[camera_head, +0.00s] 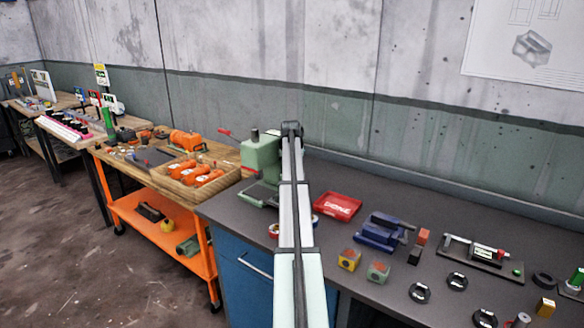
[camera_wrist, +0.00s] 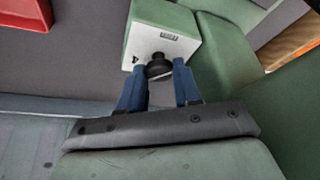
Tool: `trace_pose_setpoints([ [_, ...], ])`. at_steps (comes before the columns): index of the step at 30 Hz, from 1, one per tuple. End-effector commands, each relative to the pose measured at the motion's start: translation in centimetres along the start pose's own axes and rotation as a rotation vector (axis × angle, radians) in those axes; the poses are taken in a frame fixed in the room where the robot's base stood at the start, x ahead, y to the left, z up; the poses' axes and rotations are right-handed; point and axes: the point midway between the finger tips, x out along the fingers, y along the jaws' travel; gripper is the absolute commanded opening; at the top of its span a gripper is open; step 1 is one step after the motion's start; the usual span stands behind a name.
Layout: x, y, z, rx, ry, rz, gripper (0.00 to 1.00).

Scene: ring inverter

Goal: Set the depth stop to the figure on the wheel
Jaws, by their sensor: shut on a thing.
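A green press-like machine (camera_head: 262,158) stands at the back left of the dark bench, partly hidden by my arm. In the wrist view, its green head (camera_wrist: 165,14) has a pale face with a small counter window (camera_wrist: 169,37), whose digits are too small to read. A black knob (camera_wrist: 158,67) sticks out below the window. My gripper (camera_wrist: 162,76) has its blue fingers on either side of this knob and is shut on it. In the head view my gripper is hidden behind my arm. I cannot make out a wheel bearing a figure.
A red tray marked DONE (camera_head: 338,206) lies right of the machine, and its edge shows in the wrist view (camera_wrist: 24,14). Blue vise-like blocks (camera_head: 383,232), small coloured blocks (camera_head: 349,260) and black round pieces (camera_head: 420,293) lie further right. An orange cart (camera_head: 150,212) stands left.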

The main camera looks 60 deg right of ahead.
Motion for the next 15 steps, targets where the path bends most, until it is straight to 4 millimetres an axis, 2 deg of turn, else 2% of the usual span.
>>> trace_pose_setpoints([
  [11,-0.02,-0.02,-0.02,0.004,-0.001,0.001,0.02],
  [12,-0.02,-0.02,-0.02,0.004,-0.001,0.001,0.34],
  [15,-0.02,-0.01,-0.01,0.003,-0.001,0.001,0.43],
])
